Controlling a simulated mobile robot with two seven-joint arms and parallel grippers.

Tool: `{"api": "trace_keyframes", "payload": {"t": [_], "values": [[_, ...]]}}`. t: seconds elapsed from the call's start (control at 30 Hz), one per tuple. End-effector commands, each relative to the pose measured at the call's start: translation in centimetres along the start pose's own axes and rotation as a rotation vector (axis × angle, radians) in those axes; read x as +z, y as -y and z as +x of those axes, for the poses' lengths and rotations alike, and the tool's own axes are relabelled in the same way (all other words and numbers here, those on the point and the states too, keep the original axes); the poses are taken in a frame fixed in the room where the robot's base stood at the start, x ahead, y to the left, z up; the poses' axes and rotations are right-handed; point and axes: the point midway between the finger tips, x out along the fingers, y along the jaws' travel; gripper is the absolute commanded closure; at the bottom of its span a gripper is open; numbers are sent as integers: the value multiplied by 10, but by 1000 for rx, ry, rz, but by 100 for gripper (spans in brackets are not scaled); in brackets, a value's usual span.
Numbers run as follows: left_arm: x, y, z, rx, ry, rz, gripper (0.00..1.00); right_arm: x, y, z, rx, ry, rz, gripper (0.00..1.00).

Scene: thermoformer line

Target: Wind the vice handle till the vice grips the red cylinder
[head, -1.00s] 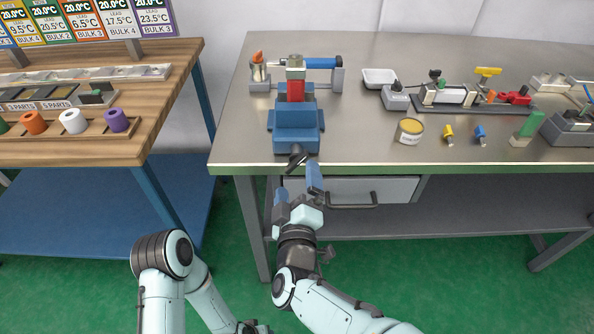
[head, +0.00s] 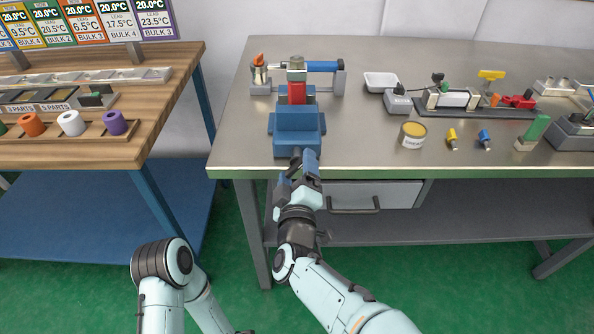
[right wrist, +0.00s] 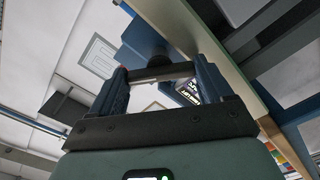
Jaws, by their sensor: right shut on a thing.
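The blue vice (head: 297,122) stands at the front left edge of the steel bench. The red cylinder (head: 297,93) shows at the back of the vice, below a grey block; the head view does not show whether the jaws touch it. My right gripper (head: 298,163) is at the front of the vice and shut on the vice handle. In the right wrist view the handle bar (right wrist: 162,72) spans between the two fingers, below the blue vice body. In the head view my fingers hide most of the handle. My left gripper is not in view.
A grey stand with a blue bar (head: 322,67) is behind the vice. A yellow tin (head: 412,135), small yellow and blue parts, and a fixture stand to the right. A drawer (head: 372,195) hangs below the bench edge. A wooden table (head: 150,120) is at the left.

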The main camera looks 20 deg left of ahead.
Motion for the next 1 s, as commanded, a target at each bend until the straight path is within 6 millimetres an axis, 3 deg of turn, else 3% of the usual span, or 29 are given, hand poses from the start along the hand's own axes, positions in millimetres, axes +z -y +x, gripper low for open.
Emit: {"api": "trace_keyframes", "payload": {"t": [0.47,0.7,1.0], "values": [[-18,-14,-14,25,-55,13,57,0,-2,0,1,1,184,51],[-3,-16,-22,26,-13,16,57,0,-2,0,2,1,405,51],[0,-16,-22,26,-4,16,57,1,-1,0,2,1,690,51]]}}
